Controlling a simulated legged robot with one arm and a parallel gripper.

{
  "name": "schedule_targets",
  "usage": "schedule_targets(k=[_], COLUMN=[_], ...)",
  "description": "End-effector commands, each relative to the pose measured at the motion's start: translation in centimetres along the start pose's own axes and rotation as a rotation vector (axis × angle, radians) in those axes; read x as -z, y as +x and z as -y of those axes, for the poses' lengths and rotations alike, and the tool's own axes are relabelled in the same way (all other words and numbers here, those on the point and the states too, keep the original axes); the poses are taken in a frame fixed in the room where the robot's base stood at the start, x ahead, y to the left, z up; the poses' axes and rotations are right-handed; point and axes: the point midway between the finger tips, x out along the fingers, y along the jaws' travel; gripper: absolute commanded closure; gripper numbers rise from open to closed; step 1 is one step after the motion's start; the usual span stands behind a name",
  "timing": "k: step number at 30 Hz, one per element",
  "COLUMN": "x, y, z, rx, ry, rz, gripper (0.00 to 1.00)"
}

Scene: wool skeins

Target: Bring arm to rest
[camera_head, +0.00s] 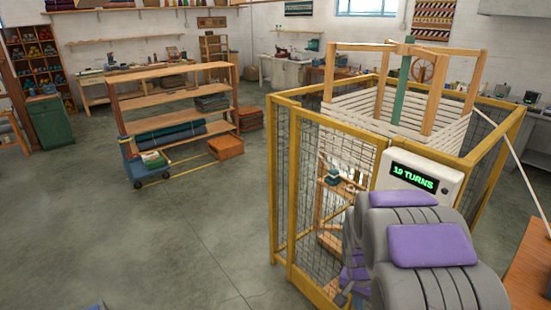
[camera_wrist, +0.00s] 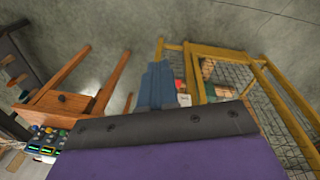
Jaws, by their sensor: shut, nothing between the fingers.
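My arm is in the lower right of the head view, folded, with grey segments and purple panels. In the wrist view the dark grey and purple housing fills the bottom. My gripper (camera_wrist: 155,88) shows as blue-grey fingers beyond its edge, close together, with nothing seen between them. The fingers point toward the concrete floor. In the head view I cannot make out the fingers.
A wooden shelf rack (camera_head: 175,97) stands farther left. An orange-brown wooden piece (camera_wrist: 60,102) shows in the wrist view.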

Motion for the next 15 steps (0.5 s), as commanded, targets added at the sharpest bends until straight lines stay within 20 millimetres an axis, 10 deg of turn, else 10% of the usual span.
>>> schedule_targets(k=[15], x=[-13.8], y=[-10.8], z=[-6.2], rx=[0.031], ry=[-0.304], rz=[0.102], gripper=[1.00])
